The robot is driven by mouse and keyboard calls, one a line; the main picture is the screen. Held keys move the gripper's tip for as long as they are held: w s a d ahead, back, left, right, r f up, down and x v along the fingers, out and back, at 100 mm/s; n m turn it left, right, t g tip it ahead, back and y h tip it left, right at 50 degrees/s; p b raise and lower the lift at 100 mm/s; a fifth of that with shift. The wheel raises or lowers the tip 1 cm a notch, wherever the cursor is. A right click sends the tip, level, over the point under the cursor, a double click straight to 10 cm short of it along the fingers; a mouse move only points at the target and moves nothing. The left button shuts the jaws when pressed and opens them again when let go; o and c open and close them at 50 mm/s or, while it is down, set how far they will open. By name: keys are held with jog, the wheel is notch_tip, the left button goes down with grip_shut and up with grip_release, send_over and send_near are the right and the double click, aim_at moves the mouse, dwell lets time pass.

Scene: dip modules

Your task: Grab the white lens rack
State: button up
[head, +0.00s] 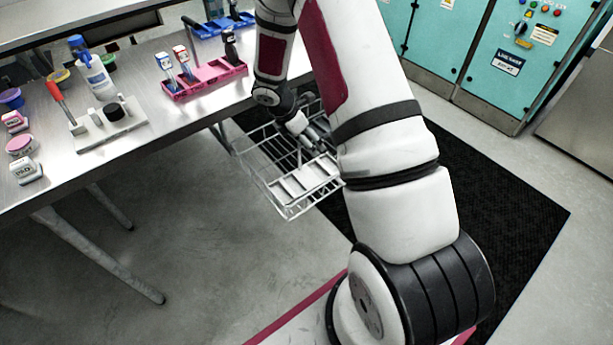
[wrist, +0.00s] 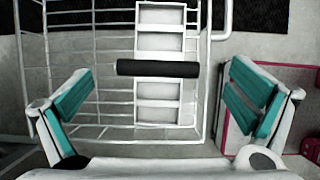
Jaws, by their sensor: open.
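The white lens rack (head: 308,183) is a ladder-like frame with several rectangular openings. It sits at the near end of a wire basket (head: 258,168) in the head view. In the wrist view the rack (wrist: 160,105) runs up and down the middle, with a black bar (wrist: 158,68) lying across it. My gripper (head: 313,139) is over the basket, partly hidden by my arm. In the wrist view its teal-padded fingers (wrist: 160,78) are wide apart, one on each side of the rack and bar, with nothing held. The height gap to the rack is hard to judge.
A steel table (head: 150,150) on the left holds a pink rack (head: 205,82), a blue rack (head: 222,26), bottles and small jars. Basket wires (wrist: 70,80) surround the white rack. A black mat (head: 480,200) and teal cabinets (head: 500,60) are to the right.

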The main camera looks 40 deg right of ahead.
jog(key=shift+x, duration=1.6)
jog(key=c, duration=1.9)
